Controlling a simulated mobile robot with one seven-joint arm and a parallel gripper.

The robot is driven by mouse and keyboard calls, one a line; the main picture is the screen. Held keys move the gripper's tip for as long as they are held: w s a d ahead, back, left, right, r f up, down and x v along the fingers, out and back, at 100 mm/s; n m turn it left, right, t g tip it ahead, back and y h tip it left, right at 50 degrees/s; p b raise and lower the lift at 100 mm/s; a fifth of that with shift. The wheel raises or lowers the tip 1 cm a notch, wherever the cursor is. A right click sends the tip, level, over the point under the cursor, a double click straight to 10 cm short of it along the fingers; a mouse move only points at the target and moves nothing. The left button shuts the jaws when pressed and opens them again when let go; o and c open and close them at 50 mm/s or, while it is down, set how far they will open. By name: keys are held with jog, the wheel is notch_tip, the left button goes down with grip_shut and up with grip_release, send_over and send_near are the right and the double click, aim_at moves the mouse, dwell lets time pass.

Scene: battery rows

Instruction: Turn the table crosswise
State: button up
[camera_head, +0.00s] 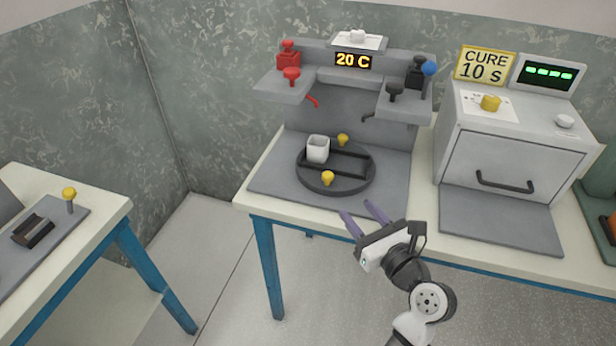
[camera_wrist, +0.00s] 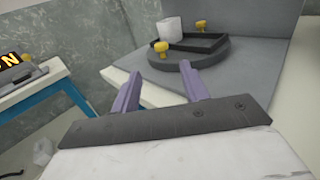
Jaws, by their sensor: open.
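The table of the task looks to be the round dark turntable (camera_head: 311,185) on the grey base of the station. Two yellow knobs stand on its rim, one at the front (camera_head: 327,177) and one at the back (camera_head: 343,140). A dark rectangular frame (camera_head: 350,163) lies on it, and a white cup-like block (camera_head: 317,149) stands at its left side. The turntable (camera_wrist: 186,76) also shows in the wrist view, with the front knob (camera_wrist: 161,47) nearest. My gripper (camera_head: 359,217) is open and empty, in front of the turntable and apart from it.
Red valves (camera_head: 290,75) and dark valves (camera_head: 394,91) flank a "20 C" display (camera_head: 353,61) above the turntable. A cure oven (camera_head: 520,165) stands at the right. A side table (camera_head: 95,230) is at the left, with open floor between.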

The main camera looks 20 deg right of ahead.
aim_at(331, 178)
jog(key=w, duration=0.4)
jog(key=w+a+p, duration=0.1)
jog(key=w, duration=0.4)
jog(key=w+a, duration=0.1)
jog(key=w, duration=0.3)
jog(key=shift+w+a+p, duration=0.2)
jog(key=shift+w+p, duration=0.05)
jog(key=shift+p, duration=0.05)
grip_shut()
